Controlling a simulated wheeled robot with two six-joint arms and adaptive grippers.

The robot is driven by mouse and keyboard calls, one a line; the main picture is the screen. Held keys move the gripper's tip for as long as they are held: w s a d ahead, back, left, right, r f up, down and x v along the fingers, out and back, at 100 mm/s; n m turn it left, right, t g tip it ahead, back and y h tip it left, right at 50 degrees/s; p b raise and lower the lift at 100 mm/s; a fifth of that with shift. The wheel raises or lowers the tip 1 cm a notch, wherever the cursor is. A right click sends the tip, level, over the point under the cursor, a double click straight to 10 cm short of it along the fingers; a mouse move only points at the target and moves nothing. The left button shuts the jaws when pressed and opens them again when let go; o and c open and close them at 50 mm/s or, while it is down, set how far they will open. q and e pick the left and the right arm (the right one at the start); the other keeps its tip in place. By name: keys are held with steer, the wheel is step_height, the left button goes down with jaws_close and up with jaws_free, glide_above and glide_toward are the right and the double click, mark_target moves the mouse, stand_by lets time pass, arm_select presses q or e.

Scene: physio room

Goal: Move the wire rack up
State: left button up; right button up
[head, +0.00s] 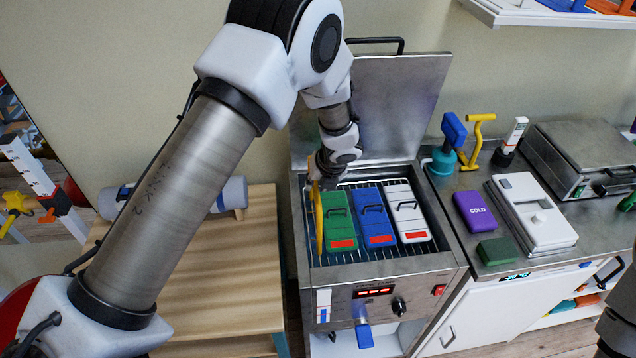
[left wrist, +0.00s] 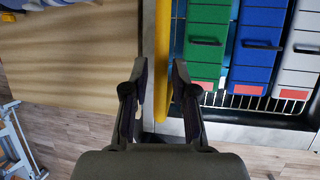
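The wire rack (head: 351,257) sits in the open steel tank (head: 391,272), with green, blue and white packs standing in it. It also shows in the left wrist view (left wrist: 250,101). A yellow bar handle (head: 318,222) runs along the rack's left side, and it passes between my left fingers in the left wrist view (left wrist: 163,45). My left gripper (left wrist: 160,70) is open around this bar, with a gap visible beside its left finger. In the head view its fingers are mostly hidden behind the wrist. My right gripper is not in view; only part of my right arm shows at the lower right edge.
The tank's lid (head: 405,105) stands open behind. A wooden bench (head: 225,260) is at left with a grey roll on it. On the right counter are a purple cold pack (head: 474,211), a dark green block (head: 498,251) and a white device (head: 533,215).

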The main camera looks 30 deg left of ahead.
arm_select(q)
steer(key=v, duration=1.2)
